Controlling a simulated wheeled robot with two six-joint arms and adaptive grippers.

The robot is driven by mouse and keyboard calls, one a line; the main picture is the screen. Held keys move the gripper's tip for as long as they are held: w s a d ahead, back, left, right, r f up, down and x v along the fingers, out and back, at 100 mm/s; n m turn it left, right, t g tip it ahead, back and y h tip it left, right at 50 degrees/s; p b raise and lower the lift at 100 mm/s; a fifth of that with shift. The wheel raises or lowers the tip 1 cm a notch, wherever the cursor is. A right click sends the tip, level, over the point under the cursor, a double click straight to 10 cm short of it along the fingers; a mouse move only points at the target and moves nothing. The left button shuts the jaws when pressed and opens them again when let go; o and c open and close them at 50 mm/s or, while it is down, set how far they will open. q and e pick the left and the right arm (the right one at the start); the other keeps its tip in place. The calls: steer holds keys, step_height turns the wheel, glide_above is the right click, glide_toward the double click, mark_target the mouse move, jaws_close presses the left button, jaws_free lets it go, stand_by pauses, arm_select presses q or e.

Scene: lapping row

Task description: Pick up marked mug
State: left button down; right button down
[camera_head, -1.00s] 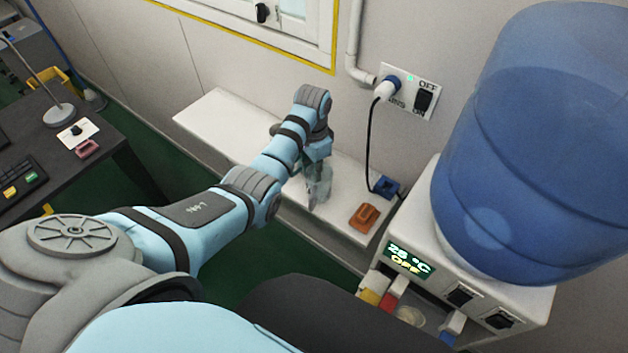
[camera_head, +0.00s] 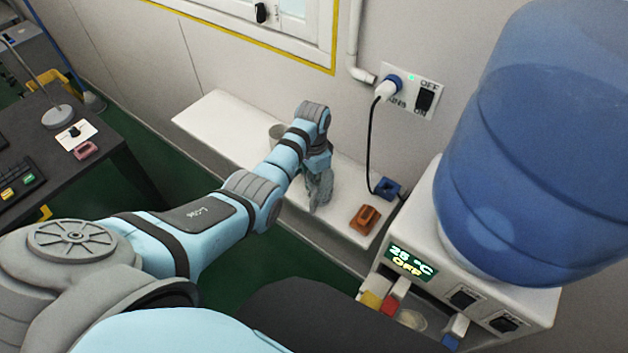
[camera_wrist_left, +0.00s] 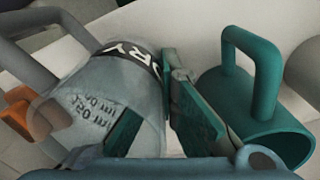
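A grey mug (camera_wrist_left: 85,95) with a black band reading "DRY" and smaller printing fills the left of the left wrist view, its handle at upper left. My left gripper (camera_wrist_left: 158,122) is at this mug, fingers apart, with the mug's banded side between them. One finger overlaps the mug; the other is between it and a teal mug (camera_wrist_left: 238,105). I cannot tell whether the fingers touch the grey mug. In the head view my left gripper (camera_head: 318,175) is over the white shelf, partly hiding a greyish mug (camera_head: 320,190). My right gripper is not in view.
The white shelf (camera_head: 215,115) runs along the wall. Another grey cup (camera_head: 276,131) stands behind my left arm.

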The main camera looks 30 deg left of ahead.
arm_select(q)
steer(key=shift+s+a+r+p, duration=0.15)
steer(key=shift+s+a+p, duration=0.05)
steer(key=shift+s+p, duration=0.5)
steer(key=shift+s+a, duration=0.3)
steer(key=shift+s, duration=0.3)
steer(key=c, duration=1.7)
jaws_free()
steer(key=shift+w+d, duration=0.15)
steer(key=shift+w, duration=0.15)
steer(key=shift+s, duration=0.1)
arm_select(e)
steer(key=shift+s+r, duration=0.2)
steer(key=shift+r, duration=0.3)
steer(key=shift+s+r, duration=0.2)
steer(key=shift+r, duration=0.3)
arm_select(q)
step_height(320, 180, up, 12)
steer(key=shift+f, duration=0.15)
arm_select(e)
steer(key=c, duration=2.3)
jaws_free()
